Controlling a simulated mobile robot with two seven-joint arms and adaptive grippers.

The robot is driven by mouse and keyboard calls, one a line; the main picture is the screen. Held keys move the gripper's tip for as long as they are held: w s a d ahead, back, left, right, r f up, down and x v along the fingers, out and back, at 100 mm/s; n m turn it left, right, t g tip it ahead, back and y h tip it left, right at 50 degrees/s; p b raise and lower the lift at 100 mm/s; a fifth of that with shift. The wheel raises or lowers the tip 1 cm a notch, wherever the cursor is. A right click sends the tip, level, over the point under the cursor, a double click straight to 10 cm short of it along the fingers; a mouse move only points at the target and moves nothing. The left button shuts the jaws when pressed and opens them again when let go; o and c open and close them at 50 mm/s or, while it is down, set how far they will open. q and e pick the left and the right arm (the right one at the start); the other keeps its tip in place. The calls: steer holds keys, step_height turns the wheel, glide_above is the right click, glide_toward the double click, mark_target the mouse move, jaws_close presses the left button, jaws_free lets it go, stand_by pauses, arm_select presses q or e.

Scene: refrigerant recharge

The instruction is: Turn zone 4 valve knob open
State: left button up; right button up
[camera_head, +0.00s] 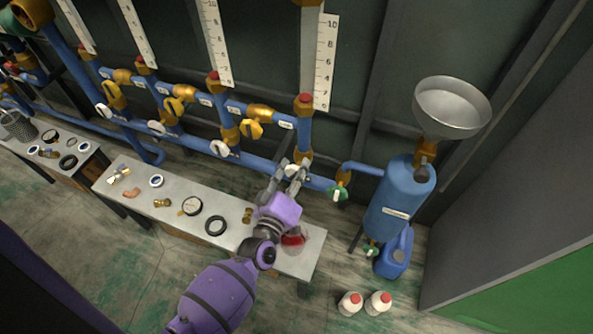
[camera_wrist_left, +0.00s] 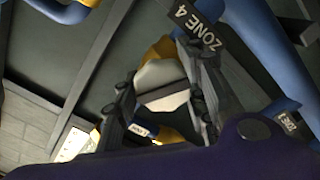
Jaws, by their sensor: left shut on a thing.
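My left gripper (camera_head: 294,170) reaches up from below to the blue pipework in the head view. It is shut on the zone 4 valve knob, a pale knob (camera_wrist_left: 160,80) that sits between the two fingers in the left wrist view. A dark "ZONE 4" label (camera_wrist_left: 194,24) hangs beside the knob there. In the head view the fingers cover most of the knob, below the rightmost red-capped upright pipe (camera_head: 304,101). My right gripper is not in view.
Other white knobs (camera_head: 220,148) and yellow knobs (camera_head: 252,129) line the pipes to the left. A bench (camera_head: 120,199) with loose fittings lies below.

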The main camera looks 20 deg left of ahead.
arm_select(q)
steer(key=n+b, duration=0.1)
steer(key=n, duration=0.3)
steer(key=shift+r, duration=0.2)
steer(key=shift+w+r+n, duration=0.1)
steer(key=shift+n, duration=0.6)
steer(key=o, duration=1.1)
steer(key=shift+a, duration=0.1)
steer(key=shift+s, duration=0.3)
steer(key=s, duration=1.1)
steer(key=shift+s+a, duration=0.15)
steer(key=shift+s, duration=0.1)
